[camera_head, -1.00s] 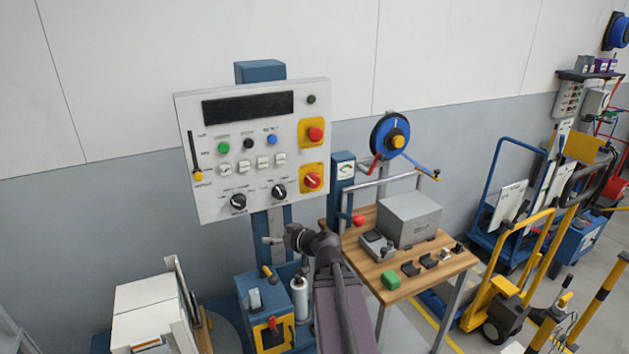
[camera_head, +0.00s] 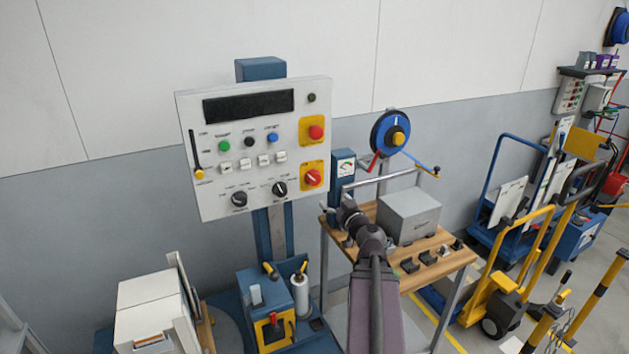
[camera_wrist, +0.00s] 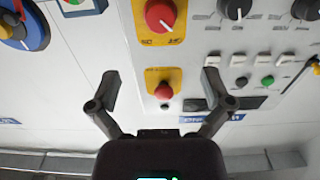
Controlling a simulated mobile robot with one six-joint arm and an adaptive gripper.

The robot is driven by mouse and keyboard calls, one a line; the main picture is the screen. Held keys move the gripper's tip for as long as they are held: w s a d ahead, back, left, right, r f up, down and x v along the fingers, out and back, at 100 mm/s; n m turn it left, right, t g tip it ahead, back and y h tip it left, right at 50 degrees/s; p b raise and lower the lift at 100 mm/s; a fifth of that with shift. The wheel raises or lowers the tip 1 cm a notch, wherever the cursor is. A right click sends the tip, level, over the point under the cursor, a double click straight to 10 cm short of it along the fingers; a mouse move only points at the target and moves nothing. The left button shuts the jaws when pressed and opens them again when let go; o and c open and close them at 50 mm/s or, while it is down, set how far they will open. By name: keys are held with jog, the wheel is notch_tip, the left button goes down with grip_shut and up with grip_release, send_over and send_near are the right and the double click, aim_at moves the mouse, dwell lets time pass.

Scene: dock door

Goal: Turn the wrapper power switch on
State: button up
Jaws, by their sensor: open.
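The white control panel (camera_head: 222,185) carries a red rotary switch (camera_head: 312,178) on a yellow plate at its lower right, likely the power switch; its label is too small to read. In the wrist view this switch (camera_wrist: 160,16) is at the top, seen upside down. A red mushroom button (camera_head: 316,132) on another yellow plate sits above it; it also shows between the fingers in the wrist view (camera_wrist: 163,90). My gripper (camera_head: 337,209) is right of and below the panel in the head view. Its jaws (camera_wrist: 160,82) are open and empty, apart from the switch.
The panel also has two black knobs (camera_head: 279,189), coloured buttons and a yellow-tipped slider (camera_head: 199,173). A blue reel (camera_head: 391,134) stands right of the panel. A wooden table (camera_head: 440,266) with a grey box (camera_head: 409,215) is behind my arm.

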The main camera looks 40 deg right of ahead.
aim_at(316, 180)
jog(key=shift+w, duration=0.1)
jog(key=x, duration=1.3)
jog(key=shift+w, duration=0.3)
jog(key=shift+c, duration=0.2)
jog(key=c, duration=1.1)
